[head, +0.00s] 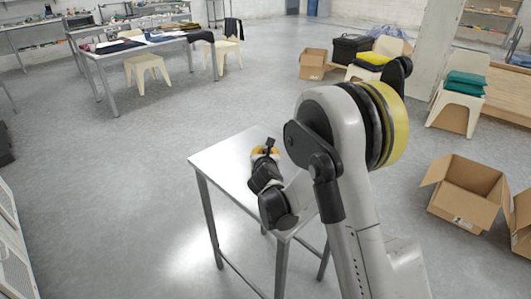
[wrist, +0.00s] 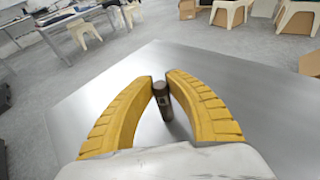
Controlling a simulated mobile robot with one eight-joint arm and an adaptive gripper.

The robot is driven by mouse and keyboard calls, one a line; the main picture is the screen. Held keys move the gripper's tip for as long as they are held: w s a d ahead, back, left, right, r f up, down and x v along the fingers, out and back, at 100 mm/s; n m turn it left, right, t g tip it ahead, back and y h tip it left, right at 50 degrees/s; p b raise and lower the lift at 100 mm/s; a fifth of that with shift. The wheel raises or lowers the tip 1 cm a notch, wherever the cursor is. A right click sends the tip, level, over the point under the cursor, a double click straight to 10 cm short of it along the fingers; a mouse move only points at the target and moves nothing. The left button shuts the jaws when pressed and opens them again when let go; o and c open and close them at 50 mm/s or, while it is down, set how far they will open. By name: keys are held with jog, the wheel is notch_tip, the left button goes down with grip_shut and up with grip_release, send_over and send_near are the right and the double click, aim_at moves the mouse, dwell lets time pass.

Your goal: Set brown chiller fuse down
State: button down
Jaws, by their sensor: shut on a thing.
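The brown chiller fuse (wrist: 163,99) is a small dark brown cylinder in the wrist view. It is between the tips of my gripper's (wrist: 160,86) two yellow fingers, which are shut on it. It is roughly upright, over the bare metal tabletop (wrist: 215,75). I cannot tell whether its lower end touches the top. In the head view my gripper (head: 265,152) is over the small metal table (head: 222,155), and the fuse cannot be made out there.
The visible tabletop around the fuse is clear. Open cardboard boxes (head: 465,190) stand on the floor at the right. Cream chairs (head: 146,68) and a long workbench (head: 110,57) are farther back. The grey floor to the left is open.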

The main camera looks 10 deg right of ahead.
jog(key=shift+f, duration=0.1)
jog(key=c, duration=1.4)
grip_release()
